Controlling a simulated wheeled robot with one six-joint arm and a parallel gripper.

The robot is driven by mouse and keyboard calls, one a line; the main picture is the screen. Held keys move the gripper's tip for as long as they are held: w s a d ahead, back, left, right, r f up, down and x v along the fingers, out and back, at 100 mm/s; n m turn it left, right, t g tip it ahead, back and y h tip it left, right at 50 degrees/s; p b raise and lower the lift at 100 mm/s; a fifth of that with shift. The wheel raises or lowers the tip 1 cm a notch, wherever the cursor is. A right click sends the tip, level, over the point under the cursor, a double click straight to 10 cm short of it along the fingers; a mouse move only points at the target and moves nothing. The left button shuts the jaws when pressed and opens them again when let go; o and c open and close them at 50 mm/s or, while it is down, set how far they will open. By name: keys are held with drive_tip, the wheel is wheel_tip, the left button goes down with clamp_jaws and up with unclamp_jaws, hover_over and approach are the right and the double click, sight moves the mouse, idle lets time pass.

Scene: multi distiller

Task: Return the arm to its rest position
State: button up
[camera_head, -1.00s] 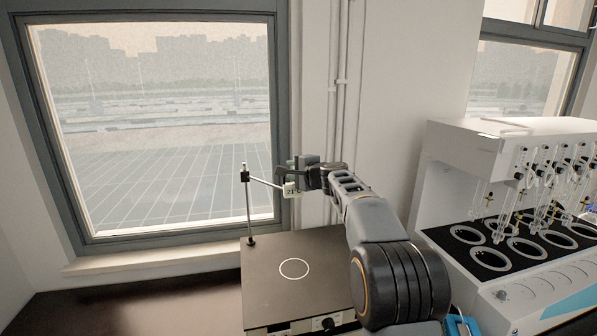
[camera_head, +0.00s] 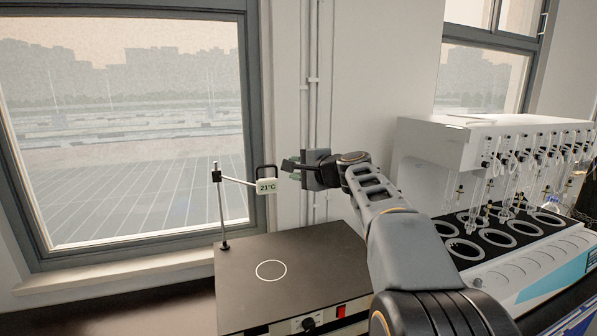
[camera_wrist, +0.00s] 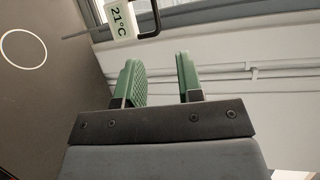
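My gripper (camera_head: 291,168) is up beside the thermometer, to its right, with a small gap between them. In the wrist view its two green finger pads (camera_wrist: 160,80) stand apart with nothing between them. The thermometer (camera_head: 267,186) is a white box reading 21°C with a dark handle, held on a thin stand (camera_head: 220,205). It also shows beyond the fingers in the wrist view (camera_wrist: 121,20). The hotplate (camera_head: 325,262), dark-topped with a white circle, lies below my gripper. My arm reaches in from the lower right.
A white multi-position distiller (camera_head: 440,143) with glass tubes and round dark wells stands right of my arm. A window (camera_head: 125,120) and a wall with pipes (camera_head: 313,100) are behind. The dark bench (camera_head: 150,308) is clear left of the hotplate.

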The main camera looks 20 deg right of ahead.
idle(0.5)
drive_tip(key=s+a+f+n+g+h, duration=0.1)
drive_tip(key=s+a+f+n+g, duration=0.15)
drive_tip(key=s+f, duration=0.4)
drive_tip(key=s+a+f+n+g+h, duration=0.1)
drive_tip(key=s+f+n+g, duration=0.25)
drive_tip(key=f, duration=0.65)
drive_tip(key=s+a+f+n+g+h, duration=0.2)
drive_tip(key=s+f+n, duration=0.2)
drive_tip(key=s, duration=0.5)
drive_tip(key=s+a+f+n+g+h, duration=0.1)
drive_tip(key=s+a+f+n+g, duration=0.1)
drive_tip(key=s+f+n, duration=0.3)
drive_tip(key=shift+s+a+f+h, duration=0.4)
drive_tip(key=shift+s+f, duration=0.1)
drive_tip(key=shift+s, duration=1.5)
